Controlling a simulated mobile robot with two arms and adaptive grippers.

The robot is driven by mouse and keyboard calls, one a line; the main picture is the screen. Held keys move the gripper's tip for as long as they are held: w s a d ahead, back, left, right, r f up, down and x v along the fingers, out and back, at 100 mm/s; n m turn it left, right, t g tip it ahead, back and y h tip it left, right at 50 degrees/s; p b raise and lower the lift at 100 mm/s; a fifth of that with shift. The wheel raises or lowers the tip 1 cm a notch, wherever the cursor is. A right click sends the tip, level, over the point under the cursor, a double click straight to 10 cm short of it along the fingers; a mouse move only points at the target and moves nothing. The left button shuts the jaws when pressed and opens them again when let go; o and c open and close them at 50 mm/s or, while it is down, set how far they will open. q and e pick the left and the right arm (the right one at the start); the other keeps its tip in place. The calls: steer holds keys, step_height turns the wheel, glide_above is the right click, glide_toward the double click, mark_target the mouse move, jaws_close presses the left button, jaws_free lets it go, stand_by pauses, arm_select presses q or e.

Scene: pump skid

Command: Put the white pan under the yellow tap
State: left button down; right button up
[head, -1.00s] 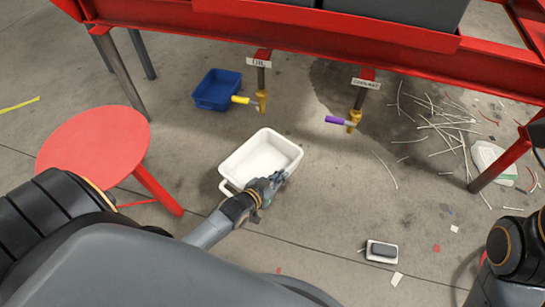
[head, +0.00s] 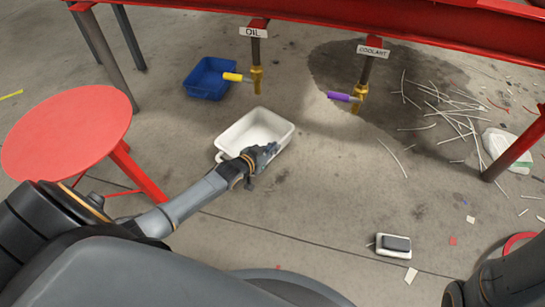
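The white pan (head: 232,136) is a rectangular tub on the floor in the middle of the head view, with its near side towards me. My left gripper (head: 268,152) is at the pan's near right rim and appears shut on it; the fingertips are small and partly hidden. The yellow tap (head: 238,77), a brass spout with a yellow handle, hangs under the OIL sign (head: 253,32). It is beyond the pan, and the pan stands nearer to me than the spout. My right gripper is out of view; only part of the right arm shows.
A blue bin (head: 209,79) stands left of the yellow tap. A purple-handled tap (head: 345,97) hangs right, above a dark stain. A red stool (head: 65,130) is at left. White rods (head: 450,115) litter the right. Floor between pan and yellow tap looks clear.

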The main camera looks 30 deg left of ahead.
mark_target(273, 158)
arm_select(q)
steer(key=f+b, duration=0.1)
steer(key=f, duration=0.1)
steer(key=f+b, duration=0.1)
steer(key=shift+w+a+f+b, duration=0.2)
steer(key=shift+w+f+b, duration=0.05)
steer(key=shift+f+b, duration=0.1)
steer(key=shift+r, duration=0.1)
steer(key=c, duration=2)
jaws_free()
steer(key=shift+f, duration=0.25)
steer(key=o, duration=0.5)
steer(key=shift+r, duration=0.1)
